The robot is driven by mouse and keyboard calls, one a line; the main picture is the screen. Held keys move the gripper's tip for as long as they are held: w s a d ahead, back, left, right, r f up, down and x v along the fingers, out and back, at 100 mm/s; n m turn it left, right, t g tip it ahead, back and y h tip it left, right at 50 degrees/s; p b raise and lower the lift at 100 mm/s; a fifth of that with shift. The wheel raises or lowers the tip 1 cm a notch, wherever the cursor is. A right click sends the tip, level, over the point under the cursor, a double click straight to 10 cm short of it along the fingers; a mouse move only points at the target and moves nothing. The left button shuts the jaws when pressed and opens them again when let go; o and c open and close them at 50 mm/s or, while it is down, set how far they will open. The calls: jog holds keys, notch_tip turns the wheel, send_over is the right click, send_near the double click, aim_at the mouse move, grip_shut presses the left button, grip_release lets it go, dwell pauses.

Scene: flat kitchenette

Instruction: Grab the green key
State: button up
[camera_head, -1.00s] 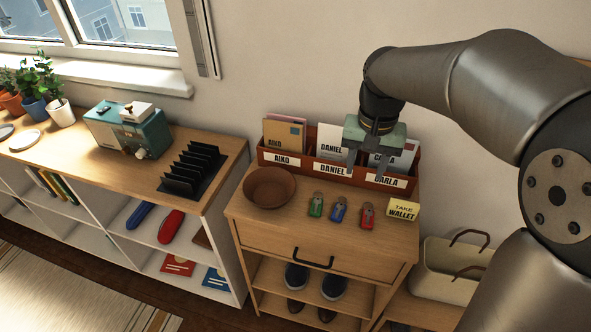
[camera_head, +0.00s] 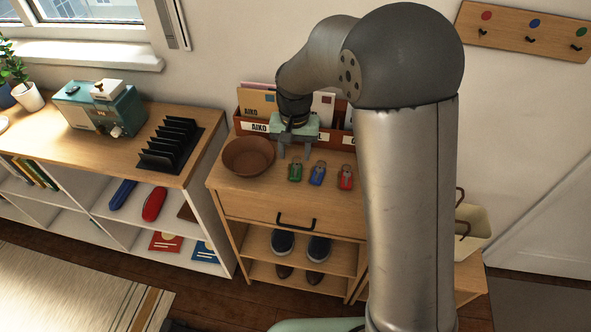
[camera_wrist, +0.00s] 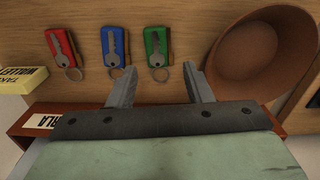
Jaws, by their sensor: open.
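The green key (camera_head: 295,170) lies on top of the wooden cabinet, leftmost of three keys in the head view. In the wrist view the green key (camera_wrist: 156,46) has a green tag, a grey key and a ring, and lies beyond the fingertips, roughly between them. My gripper (camera_head: 295,154) is open and empty, above the cabinet top just behind the green key. In the wrist view its two fingers (camera_wrist: 160,75) are spread apart and do not touch the key.
The blue key (camera_head: 317,173) and red key (camera_head: 345,177) lie beside the green one. A brown bowl (camera_head: 248,149) stands close on its left. A letter rack (camera_head: 243,124) stands behind. A yellow wallet note (camera_wrist: 22,78) shows in the wrist view.

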aim_at(295, 167)
jog(key=shift+w+f+p, duration=0.15)
jog(key=shift+f+p, duration=0.5)
jog(key=shift+f, duration=2)
jog(key=c, duration=0.8)
jog(key=shift+o, duration=0.2)
jog(key=shift+r, duration=0.1)
